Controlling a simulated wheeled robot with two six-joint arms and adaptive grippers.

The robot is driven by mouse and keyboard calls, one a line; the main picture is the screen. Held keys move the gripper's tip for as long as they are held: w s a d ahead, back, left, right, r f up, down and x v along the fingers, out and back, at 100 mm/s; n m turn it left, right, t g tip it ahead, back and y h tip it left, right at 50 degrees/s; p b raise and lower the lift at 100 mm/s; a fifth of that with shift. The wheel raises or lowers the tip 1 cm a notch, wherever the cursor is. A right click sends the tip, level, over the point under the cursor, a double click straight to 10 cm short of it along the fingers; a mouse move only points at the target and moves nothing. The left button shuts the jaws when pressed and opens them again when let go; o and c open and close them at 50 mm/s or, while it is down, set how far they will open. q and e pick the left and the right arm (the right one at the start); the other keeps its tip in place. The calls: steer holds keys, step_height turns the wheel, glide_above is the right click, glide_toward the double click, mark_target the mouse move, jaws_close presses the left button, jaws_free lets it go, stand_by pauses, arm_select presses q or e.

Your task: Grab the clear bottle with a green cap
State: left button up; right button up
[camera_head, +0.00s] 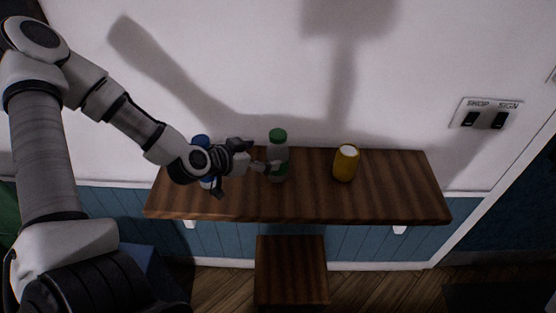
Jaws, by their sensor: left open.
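The clear bottle with a green cap (279,153) stands upright on the wooden wall shelf (390,205), near its middle. My left gripper (262,166) reaches in from the left, just beside the bottle's left side, with its fingers open. Whether a finger touches the bottle I cannot tell. A bottle with a blue cap (201,141) stands farther left on the shelf, mostly hidden behind my left arm. My right gripper is not in view.
A yellow can or cup (345,164) with a white top stands to the right of the green-capped bottle. The shelf's right end is clear. A wooden stool or bench (291,270) is below. A switch plate (485,114) is on the white wall at right.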

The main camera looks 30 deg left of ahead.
mark_target(270, 153)
arm_select(q)
steer(key=shift+b+x, duration=0.3)
steer(key=shift+x, duration=0.65)
steer(key=x, duration=0.5)
steer(key=shift+w+f, duration=0.1)
steer(key=shift+w, duration=0.25)
steer(key=shift+s+r, duration=0.4)
steer(key=shift+s, duration=0.25)
steer(key=shift+s+r, duration=0.1)
steer(key=shift+s, duration=0.1)
steer(key=shift+c, duration=1)
steer(key=c, duration=0.6)
steer(key=shift+w+f, duration=0.25)
steer(key=shift+w, duration=0.15)
steer(key=shift+c, duration=0.9)
steer(key=shift+s, duration=0.1)
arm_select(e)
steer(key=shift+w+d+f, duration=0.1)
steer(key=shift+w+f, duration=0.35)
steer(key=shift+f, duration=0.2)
